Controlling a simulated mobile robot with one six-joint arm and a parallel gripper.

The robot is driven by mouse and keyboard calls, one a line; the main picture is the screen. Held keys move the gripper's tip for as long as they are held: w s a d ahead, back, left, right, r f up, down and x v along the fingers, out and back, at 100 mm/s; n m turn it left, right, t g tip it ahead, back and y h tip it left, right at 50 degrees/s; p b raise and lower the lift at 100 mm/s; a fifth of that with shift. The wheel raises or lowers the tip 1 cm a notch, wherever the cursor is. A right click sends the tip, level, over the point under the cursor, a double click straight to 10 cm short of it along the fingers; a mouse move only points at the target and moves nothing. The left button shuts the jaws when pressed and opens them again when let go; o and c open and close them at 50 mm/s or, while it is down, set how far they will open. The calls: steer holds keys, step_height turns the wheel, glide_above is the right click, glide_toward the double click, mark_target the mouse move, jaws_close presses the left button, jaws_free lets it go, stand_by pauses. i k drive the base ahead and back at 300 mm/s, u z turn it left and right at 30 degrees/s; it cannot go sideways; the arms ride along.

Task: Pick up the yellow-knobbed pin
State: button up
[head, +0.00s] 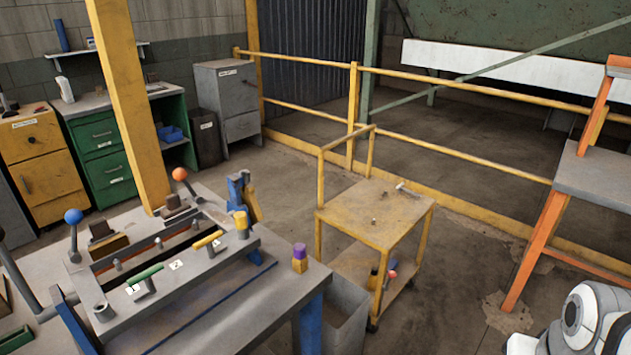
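The likely yellow-knobbed pin (241,222) stands upright at the right end of the grey fixture plate on the workbench in the head view. A green bar handle (145,273) is further left, by a tag marked 1. An empty-looking round socket (103,312) is at the plate's left end. My gripper is not in view; white and dark parts of my arm show at the lower right, far from the bench.
A purple-topped yellow block (299,260) stands near the bench's right corner. A yellow cart (390,225) with small items stands right of the bench, beside a grey bin (345,312). Floor right of the cart is clear.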

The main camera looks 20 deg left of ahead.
mark_target(242, 223)
steer(key=u, duration=0.65)
steer(key=i, duration=1.1)
steer(key=u, duration=0.65)
steer(key=k, duration=0.9)
steer(key=u, duration=0.15)
steer(key=i, duration=0.95)
steer(key=z, duration=0.05)
